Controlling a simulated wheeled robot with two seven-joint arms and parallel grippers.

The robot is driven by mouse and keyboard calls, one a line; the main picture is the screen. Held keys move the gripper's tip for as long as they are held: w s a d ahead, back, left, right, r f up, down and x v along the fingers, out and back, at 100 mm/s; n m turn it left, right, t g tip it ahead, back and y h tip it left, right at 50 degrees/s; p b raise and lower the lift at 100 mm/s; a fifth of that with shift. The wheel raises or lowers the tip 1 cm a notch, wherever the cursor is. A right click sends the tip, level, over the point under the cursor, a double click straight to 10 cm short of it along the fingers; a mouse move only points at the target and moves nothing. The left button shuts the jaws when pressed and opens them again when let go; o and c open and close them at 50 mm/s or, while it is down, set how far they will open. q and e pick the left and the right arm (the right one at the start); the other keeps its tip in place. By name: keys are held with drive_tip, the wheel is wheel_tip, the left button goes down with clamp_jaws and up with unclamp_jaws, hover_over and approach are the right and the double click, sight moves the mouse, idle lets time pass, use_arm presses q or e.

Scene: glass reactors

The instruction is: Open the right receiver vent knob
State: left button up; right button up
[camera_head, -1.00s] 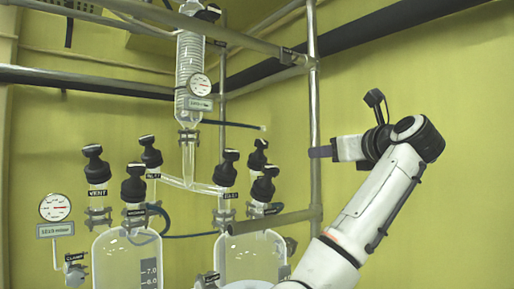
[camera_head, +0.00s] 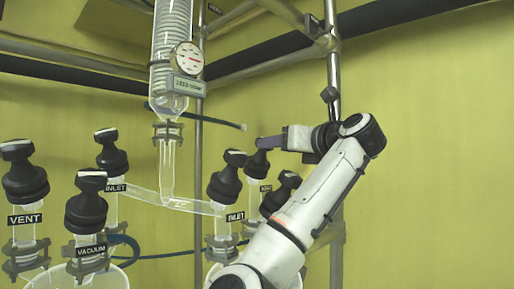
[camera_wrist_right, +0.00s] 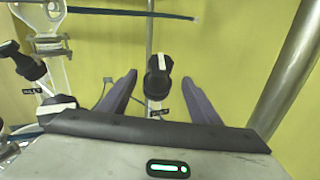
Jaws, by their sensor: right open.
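The right receiver's knobs are black caps on glass necks. The back knob (camera_head: 257,163), whose small label is too small to read surely, stands just below and left of my right gripper (camera_head: 266,142). In the right wrist view this black knob (camera_wrist_right: 158,80) with a pale bar on top appears between the two spread fingers of my right gripper (camera_wrist_right: 160,76). The gripper is open and has not closed on it; exact depth is unclear. The knob labelled INLET (camera_head: 226,178) is to its left, and another knob (camera_head: 280,190) is at front right, partly behind my right arm. My left gripper is out of view.
The left vessel's VENT (camera_head: 24,172) and VACUUM (camera_head: 87,203) knobs stand at left. A glass condenser (camera_head: 172,50) with a gauge (camera_head: 187,57) hangs above. A metal post (camera_head: 333,70) rises close to my right arm; it also shows at right in the wrist view (camera_wrist_right: 300,70).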

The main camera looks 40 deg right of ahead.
drive_tip(key=p+x, duration=0.2)
drive_tip(key=x, duration=0.5)
drive_tip(key=shift+w+d, duration=0.25)
drive_tip(key=shift+w, duration=0.45)
drive_tip(key=shift+w+f, duration=0.1)
drive_tip(key=c, duration=1.1)
drive_tip(key=shift+o, duration=0.2)
drive_tip(key=shift+d+n+y, duration=0.1)
drive_tip(key=shift+n+y, duration=0.2)
drive_tip(key=shift+n+y, duration=0.6)
drive_tip(key=shift+n, duration=0.1)
drive_tip(key=shift+n+y, duration=3.1)
drive_tip(key=shift+y, duration=0.1)
